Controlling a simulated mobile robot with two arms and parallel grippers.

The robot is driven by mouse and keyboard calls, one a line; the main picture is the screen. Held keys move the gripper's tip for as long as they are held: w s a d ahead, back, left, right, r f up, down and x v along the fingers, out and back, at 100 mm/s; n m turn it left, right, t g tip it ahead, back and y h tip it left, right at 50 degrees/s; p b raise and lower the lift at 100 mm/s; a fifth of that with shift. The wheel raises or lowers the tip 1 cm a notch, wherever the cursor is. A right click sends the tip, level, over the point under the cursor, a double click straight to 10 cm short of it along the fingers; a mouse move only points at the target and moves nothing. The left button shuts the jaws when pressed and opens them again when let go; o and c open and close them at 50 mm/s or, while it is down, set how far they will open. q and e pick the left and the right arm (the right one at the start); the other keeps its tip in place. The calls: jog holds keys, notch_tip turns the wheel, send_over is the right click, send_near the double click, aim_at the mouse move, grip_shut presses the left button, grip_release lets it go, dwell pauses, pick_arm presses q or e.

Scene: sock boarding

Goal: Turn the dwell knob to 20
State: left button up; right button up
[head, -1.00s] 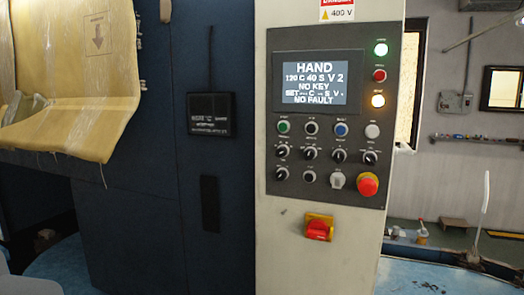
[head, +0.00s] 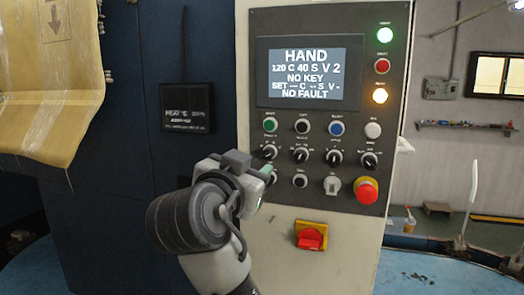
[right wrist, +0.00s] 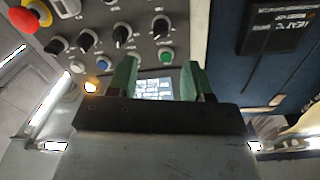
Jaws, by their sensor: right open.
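The control panel (head: 395,190) has a row of black pointer knobs below its coloured push buttons. Their small labels are too blurred for me to tell which is the dwell knob. The leftmost knob (head: 268,152) sits just above my right gripper (head: 266,172) in the head view; the others (head: 301,155) stand to its right. The display (head: 301,74) reads HAND, 120 C 40 S V 2, NO KEY, NO FAULT. In the right wrist view the green fingers (right wrist: 160,80) are apart and empty, with the leftmost knob (right wrist: 160,27) beyond them. My left gripper is out of view.
A red emergency stop (head: 367,191) sticks out at the panel's lower right, beside a grey selector (head: 332,185). A red and yellow switch (head: 310,237) is below the panel. A dark blue cabinet (head: 130,220) with a black box (head: 187,108) stands to the left.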

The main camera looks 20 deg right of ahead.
aim_at(265, 156)
jog(key=p+x, duration=0.2)
jog(key=x, duration=0.5)
jog(key=shift+w, duration=0.1)
jog(key=shift+w+d+p, duration=0.4)
jog(key=shift+w+p, duration=0.05)
jog(key=shift+w, duration=0.05)
jog(key=shift+f, duration=0.1)
jog(key=c, duration=0.9)
